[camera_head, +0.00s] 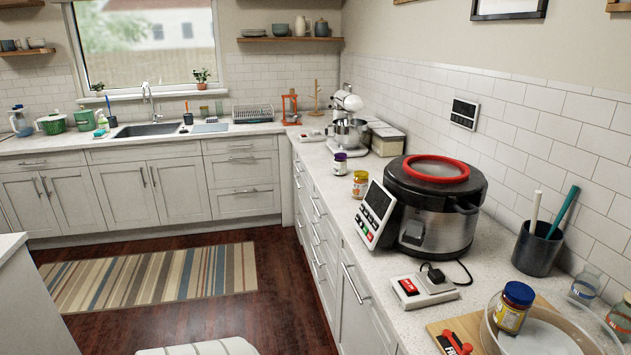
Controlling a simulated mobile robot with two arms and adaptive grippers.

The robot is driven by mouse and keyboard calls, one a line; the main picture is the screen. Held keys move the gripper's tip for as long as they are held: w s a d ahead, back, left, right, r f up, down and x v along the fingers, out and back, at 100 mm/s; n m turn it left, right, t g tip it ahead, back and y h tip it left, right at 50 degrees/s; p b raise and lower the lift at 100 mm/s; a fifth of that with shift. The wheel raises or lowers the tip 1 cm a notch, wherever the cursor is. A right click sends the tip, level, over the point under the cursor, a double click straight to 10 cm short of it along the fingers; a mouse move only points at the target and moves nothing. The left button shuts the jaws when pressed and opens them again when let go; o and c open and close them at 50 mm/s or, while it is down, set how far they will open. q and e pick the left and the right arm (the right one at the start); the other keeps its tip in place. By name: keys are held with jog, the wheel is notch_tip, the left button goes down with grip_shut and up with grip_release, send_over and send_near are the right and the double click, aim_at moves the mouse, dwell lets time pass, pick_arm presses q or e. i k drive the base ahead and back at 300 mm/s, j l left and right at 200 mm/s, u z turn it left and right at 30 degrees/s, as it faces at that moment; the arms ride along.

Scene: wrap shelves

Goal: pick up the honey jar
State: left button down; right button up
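Several small jars stand on the right counter, and their labels are too small to read. An amber jar with a yellowish lid (360,184) looks most like the honey jar; it stands upright left of the pressure cooker, near the counter's front edge. A jar with a dark purple lid (340,164) stands just behind it. I cannot tell for sure which one holds honey. Neither of my grippers shows in this view.
A white power strip (424,288) with a black plug lies in front. A stand mixer (347,124) is farther back.

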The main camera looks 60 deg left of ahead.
aim_at(360, 187)
jog(key=u, duration=1.75)
jog(key=i+j+z, duration=0.15)
jog(key=z, duration=0.6)
jog(key=i+j+z, duration=0.15)
jog(key=j, duration=0.2)
jog(key=i+j+z, duration=0.2)
jog(key=j, duration=0.2)
jog(key=i+j+z, duration=0.15)
jog(key=j, duration=0.25)
jog(key=j+z, duration=0.15)
jog(key=j, duration=0.25)
jog(key=i+j+z, duration=0.15)
jog(key=j, duration=0.3)
